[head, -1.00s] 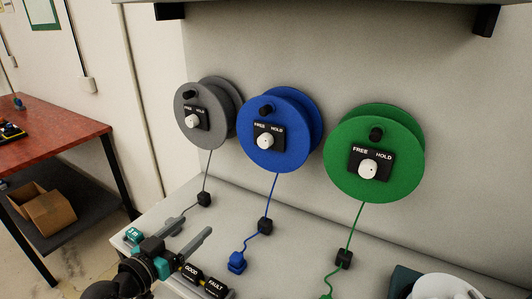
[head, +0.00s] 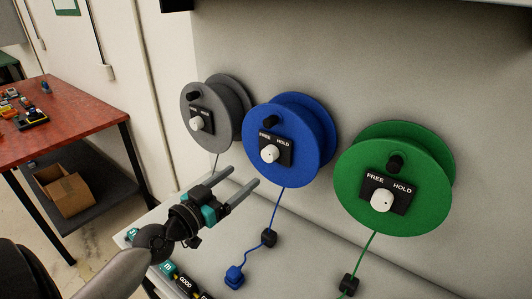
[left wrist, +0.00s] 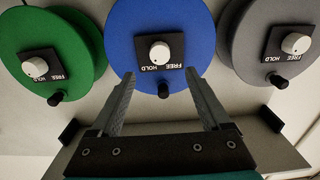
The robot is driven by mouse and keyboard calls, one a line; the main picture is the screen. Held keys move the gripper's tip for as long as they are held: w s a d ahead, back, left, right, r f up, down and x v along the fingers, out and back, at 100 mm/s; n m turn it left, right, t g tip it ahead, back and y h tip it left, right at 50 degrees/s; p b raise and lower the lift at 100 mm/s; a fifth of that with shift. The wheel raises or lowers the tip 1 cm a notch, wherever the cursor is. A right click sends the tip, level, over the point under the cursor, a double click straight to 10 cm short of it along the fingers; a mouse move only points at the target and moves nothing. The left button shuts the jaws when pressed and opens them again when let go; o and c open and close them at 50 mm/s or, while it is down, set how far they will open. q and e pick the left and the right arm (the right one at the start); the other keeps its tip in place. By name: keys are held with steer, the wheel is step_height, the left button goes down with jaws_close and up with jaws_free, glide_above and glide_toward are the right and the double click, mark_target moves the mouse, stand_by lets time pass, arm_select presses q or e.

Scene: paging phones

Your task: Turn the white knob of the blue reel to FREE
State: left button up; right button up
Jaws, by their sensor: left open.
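The blue reel (head: 290,135) is mounted on the grey wall between a grey and a green reel. Its white knob (head: 270,153) sits on a black plate marked FREE on the left and HOLD on the right. Which mark the knob points to is too small to tell. My left gripper (head: 243,177) is open and empty, below and left of this knob, apart from it. In the left wrist view, which is upside down, the white knob (left wrist: 160,51) lies centred beyond the open fingers (left wrist: 160,78). My right gripper is not in view.
The grey reel (head: 209,115) and green reel (head: 392,180) flank the blue one, with similar knobs. A blue cord with a block (head: 269,238) hangs onto the bench. A red table (head: 70,130) stands at left with a cardboard box (head: 65,190) below.

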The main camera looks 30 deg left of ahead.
mark_target(267, 157)
arm_select(q)
steer(key=w, duration=0.3)
steer(key=w+p, duration=0.1)
steer(key=w, duration=0.2)
steer(key=w+p, duration=0.1)
steer(key=w, duration=0.2)
steer(key=shift+w+d, duration=0.35)
steer(key=shift+d, duration=0.05)
steer(key=shift+w, duration=0.55)
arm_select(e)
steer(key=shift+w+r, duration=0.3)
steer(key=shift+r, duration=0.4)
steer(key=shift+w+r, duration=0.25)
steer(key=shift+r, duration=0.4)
arm_select(q)
jaws_close()
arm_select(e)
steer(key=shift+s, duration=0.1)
